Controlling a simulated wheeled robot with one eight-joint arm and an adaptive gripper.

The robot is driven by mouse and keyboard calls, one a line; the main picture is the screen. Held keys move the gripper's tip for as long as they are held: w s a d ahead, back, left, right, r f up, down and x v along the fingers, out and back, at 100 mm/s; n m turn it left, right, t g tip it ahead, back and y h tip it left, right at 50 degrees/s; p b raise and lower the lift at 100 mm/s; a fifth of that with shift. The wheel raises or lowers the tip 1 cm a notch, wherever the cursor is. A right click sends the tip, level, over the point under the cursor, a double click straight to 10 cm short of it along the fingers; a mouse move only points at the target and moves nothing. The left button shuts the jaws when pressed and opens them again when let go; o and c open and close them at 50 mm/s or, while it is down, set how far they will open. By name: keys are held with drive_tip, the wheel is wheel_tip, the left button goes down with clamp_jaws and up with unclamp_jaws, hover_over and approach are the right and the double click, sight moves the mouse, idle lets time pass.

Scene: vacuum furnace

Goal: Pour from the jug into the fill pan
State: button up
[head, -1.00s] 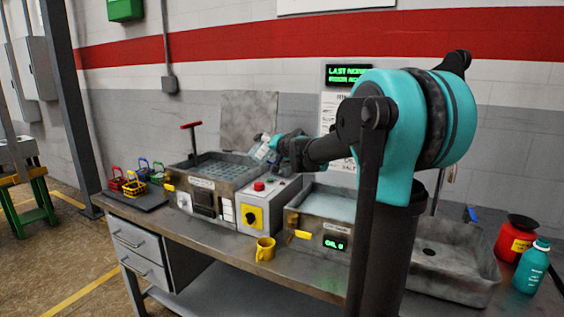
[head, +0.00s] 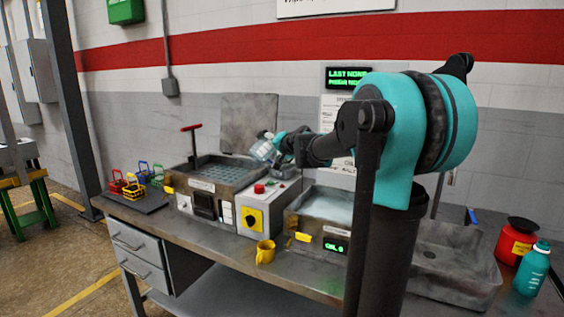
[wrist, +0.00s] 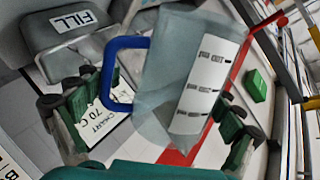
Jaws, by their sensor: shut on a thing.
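The clear jug (wrist: 185,75) has a blue handle and a white scale label and fills the middle of the wrist view. My gripper (wrist: 155,120) has its dark green fingers on either side of the jug and is shut on it. In the head view the jug (head: 264,148) is small and tilted, held above the back of the bench near the left tank. The grey fill pan (wrist: 62,48), labelled FILL, is at the upper left of the wrist view, beside the jug's handle side. I cannot see what is in the jug or the pan.
The left tank (head: 172,178) and a control box (head: 243,213) with a red button stand below my gripper. A second tank (head: 299,226) stands to the right. Small coloured baskets are at left.

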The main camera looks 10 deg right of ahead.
drive_tip(key=shift+r, duration=0.1)
drive_tip(key=shift+a+r, duration=0.1)
drive_tip(key=shift+a, duration=0.2)
drive_tip(key=shift+s+a+r+m+b, duration=0.1)
drive_tip(key=shift+a+r+m+b, duration=0.25)
drive_tip(key=shift+b, duration=0.3)
drive_tip(key=shift+r+m+y, duration=0.1)
drive_tip(key=shift+m+y, duration=0.15)
drive_tip(key=shift+y, duration=0.05)
drive_tip(key=shift+d+m+g+y+b, duration=0.1)
drive_tip(key=shift+m+g+y+b, duration=0.3)
drive_tip(key=shift+b, duration=1.05)
drive_tip(key=shift+c, duration=0.2)
drive_tip(key=shift+w+d+f+m, duration=0.2)
drive_tip(key=shift+d+f+m, duration=0.1)
drive_tip(key=shift+m, duration=0.2)
idle(0.7)
